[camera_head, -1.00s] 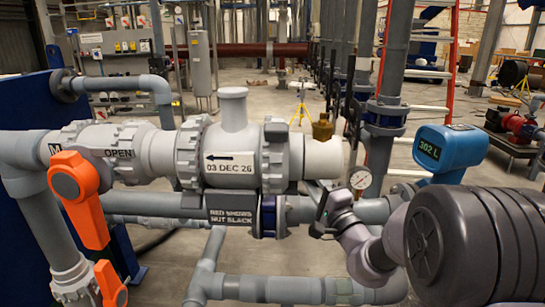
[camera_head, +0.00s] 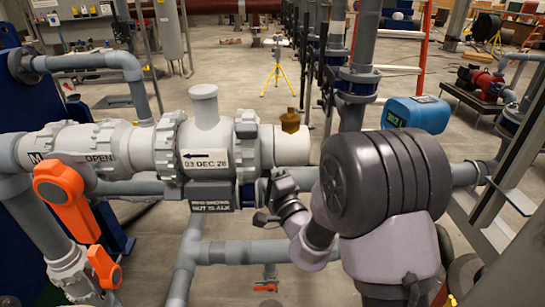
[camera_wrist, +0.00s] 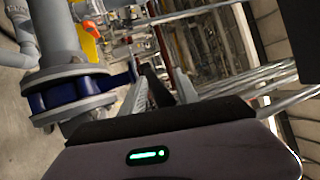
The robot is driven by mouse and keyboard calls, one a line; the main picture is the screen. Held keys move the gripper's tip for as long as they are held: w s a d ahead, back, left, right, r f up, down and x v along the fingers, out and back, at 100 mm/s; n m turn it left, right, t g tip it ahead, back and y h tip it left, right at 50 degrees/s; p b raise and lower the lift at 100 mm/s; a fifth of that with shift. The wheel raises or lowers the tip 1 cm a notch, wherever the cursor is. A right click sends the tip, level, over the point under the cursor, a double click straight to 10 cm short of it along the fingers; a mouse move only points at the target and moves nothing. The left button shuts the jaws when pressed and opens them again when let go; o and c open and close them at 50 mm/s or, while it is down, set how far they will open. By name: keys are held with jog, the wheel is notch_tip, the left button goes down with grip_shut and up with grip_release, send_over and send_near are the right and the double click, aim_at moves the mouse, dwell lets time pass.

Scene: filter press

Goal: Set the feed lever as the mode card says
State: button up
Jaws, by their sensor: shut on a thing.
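A large orange lever (camera_head: 68,195) hangs down and right from its valve at the left, beside the word OPEN. A smaller orange lever (camera_head: 103,266) is below it on another pipe. I cannot tell which is the feed lever, and I see no readable mode card. My gripper (camera_head: 262,219) is in front of the grey pipework, right of and apart from both levers. In the wrist view its grey fingers (camera_wrist: 160,92) are shut on a dark thing (camera_wrist: 152,78), too unclear to name.
A grey valve body (camera_head: 207,150) carries a tag with a left arrow and a date. A brass fitting (camera_head: 290,121) and a blue display box (camera_head: 415,114) are to its right. A blue flange (camera_wrist: 70,95) is close beside my gripper. A small orange handle (camera_head: 266,287) is low down.

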jog(key=a, duration=0.2)
jog(key=s+a, duration=0.1)
jog(key=a, duration=0.1)
jog(key=shift+a+r, duration=0.1)
grip_shut()
jog(key=shift+c, duration=0.6)
grip_release()
jog(key=shift+a, duration=0.95)
jog(key=shift+o, duration=0.2)
jog(key=o, duration=0.9)
jog(key=shift+w+f, duration=0.15)
jog(key=shift+f, duration=0.05)
jog(key=shift+o, duration=0.7)
jog(key=shift+w+f, duration=0.1)
jog(key=shift+w, duration=0.1)
jog(key=b+v, duration=0.6)
jog(key=v, duration=0.3)
